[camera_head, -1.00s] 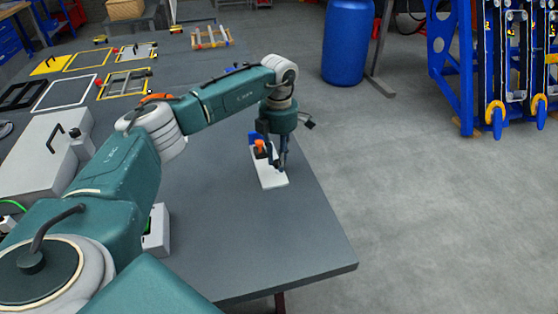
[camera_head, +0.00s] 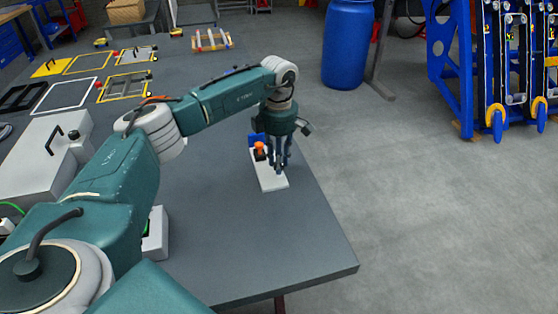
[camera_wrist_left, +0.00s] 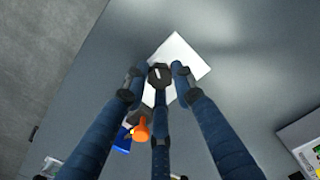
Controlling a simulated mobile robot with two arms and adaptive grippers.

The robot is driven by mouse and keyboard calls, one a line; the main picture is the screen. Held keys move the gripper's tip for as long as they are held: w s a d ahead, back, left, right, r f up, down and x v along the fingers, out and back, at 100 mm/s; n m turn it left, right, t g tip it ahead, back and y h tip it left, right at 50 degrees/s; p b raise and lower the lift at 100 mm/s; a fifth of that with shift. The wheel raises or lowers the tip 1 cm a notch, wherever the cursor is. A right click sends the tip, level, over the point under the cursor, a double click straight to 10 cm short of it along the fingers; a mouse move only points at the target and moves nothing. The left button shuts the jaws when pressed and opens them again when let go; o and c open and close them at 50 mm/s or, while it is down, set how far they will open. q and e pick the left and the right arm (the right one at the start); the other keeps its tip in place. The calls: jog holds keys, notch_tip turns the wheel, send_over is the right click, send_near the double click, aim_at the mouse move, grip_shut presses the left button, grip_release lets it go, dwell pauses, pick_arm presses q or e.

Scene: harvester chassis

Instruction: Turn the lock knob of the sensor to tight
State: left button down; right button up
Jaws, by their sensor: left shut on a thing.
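The sensor stands on a white base plate (camera_head: 272,184) near the table's right edge. It has an orange part (camera_head: 260,148) and a blue part (camera_head: 254,138). My left gripper (camera_head: 278,170) points down over the front part of the plate. In the left wrist view its dark blue fingers (camera_wrist_left: 158,76) are shut around a black lock knob (camera_wrist_left: 159,70) with a white mark on top. The orange part (camera_wrist_left: 141,130) and the blue part (camera_wrist_left: 122,140) lie to one side of the fingers there. The fingers partly hide the knob's sides. My right gripper is not in view.
The grey table (camera_head: 250,260) is clear in front of the plate. A white box (camera_head: 50,145) with a black handle stands at the left. Coloured frames (camera_head: 125,85) lie at the back left. A blue barrel (camera_head: 347,45) stands on the floor beyond the table.

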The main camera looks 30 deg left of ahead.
pick_arm(q)
jog(key=shift+a, duration=0.15)
jog(key=c, duration=1.4)
grip_release()
jog(key=shift+s, duration=0.1)
jog(key=shift+c, duration=0.2)
jog(key=shift+r, duration=0.15)
jog(key=shift+r, duration=0.3)
notch_tip(320, 180, up, 11)
jog(key=shift+r, duration=0.1)
